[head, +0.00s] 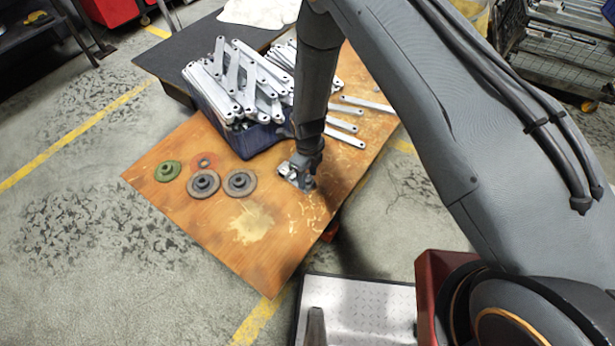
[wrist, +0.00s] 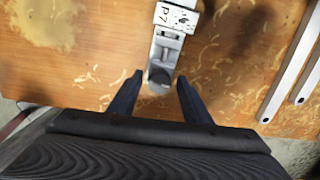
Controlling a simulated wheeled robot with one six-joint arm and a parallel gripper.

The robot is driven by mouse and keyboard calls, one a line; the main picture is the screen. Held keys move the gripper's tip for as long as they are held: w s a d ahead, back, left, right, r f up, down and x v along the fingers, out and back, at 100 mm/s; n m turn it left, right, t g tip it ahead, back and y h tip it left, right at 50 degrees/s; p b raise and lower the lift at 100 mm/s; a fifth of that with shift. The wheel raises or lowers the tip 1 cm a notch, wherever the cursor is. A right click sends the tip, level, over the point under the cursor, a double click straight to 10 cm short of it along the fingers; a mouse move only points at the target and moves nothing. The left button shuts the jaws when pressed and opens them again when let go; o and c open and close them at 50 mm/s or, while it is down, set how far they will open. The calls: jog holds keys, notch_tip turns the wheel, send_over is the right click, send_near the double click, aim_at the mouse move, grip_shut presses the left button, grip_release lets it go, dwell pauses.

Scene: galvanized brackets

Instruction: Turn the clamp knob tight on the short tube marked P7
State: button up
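A short metal piece with a white label reading P7 (wrist: 177,18) lies on the wooden table top. A dark round knob (wrist: 158,78) sits at its end nearest my gripper in the wrist view. My gripper (wrist: 160,77) is open, with one dark finger on each side of the knob and a visible gap on both sides. In the head view the P7 piece (head: 296,180) shows small and grey under my gripper, partly hidden by it. Whether the fingers are level with the knob or above it I cannot tell.
A blue bin (head: 247,143) heaped with pale metal brackets stands behind. Several loose brackets (head: 341,137) lie right of it. Two grey discs (head: 240,183), a green disc (head: 168,171) and a reddish one (head: 204,161) lie left. The table's front is clear.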

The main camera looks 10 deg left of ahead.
dwell(0.5)
jog(key=n, duration=0.4)
jog(key=n+b, duration=0.1)
jog(key=n, duration=0.3)
jog(key=shift+n, duration=0.4)
jog(key=n, duration=0.4)
jog(key=shift+n+b, duration=0.35)
jog(key=shift+n, duration=0.05)
jog(key=shift+n+b, duration=0.3)
jog(key=shift+n, duration=2)
jog(key=c, duration=1)
jog(key=shift+o, duration=0.2)
